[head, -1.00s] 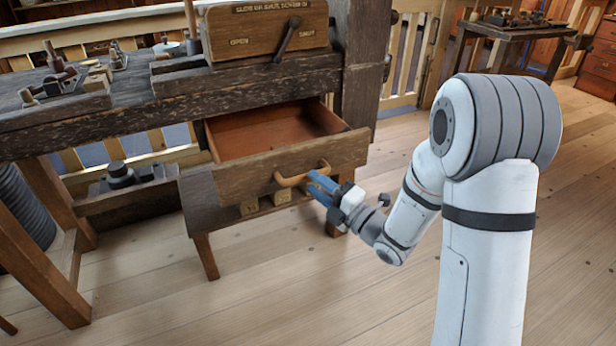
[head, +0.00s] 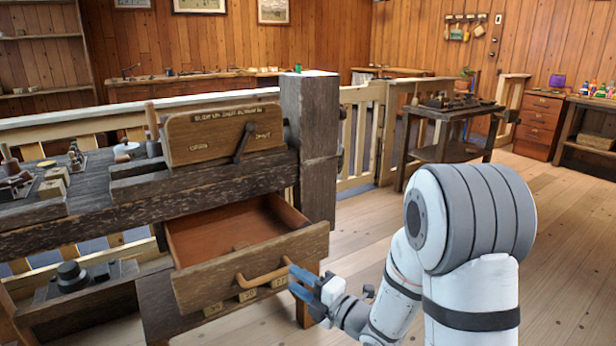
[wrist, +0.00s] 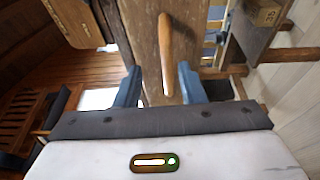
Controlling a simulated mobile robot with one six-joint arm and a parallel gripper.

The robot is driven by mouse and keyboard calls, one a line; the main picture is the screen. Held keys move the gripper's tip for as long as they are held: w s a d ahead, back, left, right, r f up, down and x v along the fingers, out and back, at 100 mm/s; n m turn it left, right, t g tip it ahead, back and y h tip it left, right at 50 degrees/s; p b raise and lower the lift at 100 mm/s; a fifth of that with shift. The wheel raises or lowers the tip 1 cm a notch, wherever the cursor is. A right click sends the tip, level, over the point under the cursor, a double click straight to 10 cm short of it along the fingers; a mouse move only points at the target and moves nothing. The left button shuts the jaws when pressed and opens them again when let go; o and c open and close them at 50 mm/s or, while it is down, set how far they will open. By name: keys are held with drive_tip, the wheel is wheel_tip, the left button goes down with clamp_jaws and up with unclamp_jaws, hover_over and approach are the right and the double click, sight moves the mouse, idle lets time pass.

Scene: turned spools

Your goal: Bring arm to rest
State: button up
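My gripper (head: 296,283) is in front of the open wooden drawer (head: 200,282), close to the right end of its curved wooden handle (head: 262,279). The blue fingers stand apart in the head view. In the wrist view my gripper (wrist: 160,88) also shows its fingers spread, with the drawer handle (wrist: 166,50) ahead, lying in line with the gap between them. Nothing is clearly held. Whether the handle end reaches between the fingertips is hard to tell. The drawer is pulled out and its visible inside looks nearly empty.
The workbench (head: 85,220) with small tools stands at the left, with a thick post (head: 312,150) at its right end. A pale fence (head: 360,140) and a side table (head: 450,115) stand behind. The floor (head: 560,230) at the right is clear.

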drive_tip(key=d+r+m+h+p, duration=1.2)
drive_tip(key=d+r+m+p, duration=0.2)
drive_tip(key=r, duration=0.3)
drive_tip(key=s+d+r+m+g+h+p, duration=0.1)
drive_tip(key=s+r+m+g+p, duration=0.3)
drive_tip(key=s+r+m+p, duration=0.3)
drive_tip(key=s+d+r+m+g+h+p, duration=0.1)
drive_tip(key=s+r+m+g+p, duration=0.4)
drive_tip(key=s, duration=1)
wheel_tip(320, 180, up, 3)
drive_tip(key=shift+s+d+r+m+p, duration=0.15)
drive_tip(key=shift+s+d+m+p, duration=0.1)
drive_tip(key=shift+d+m+p, duration=0.55)
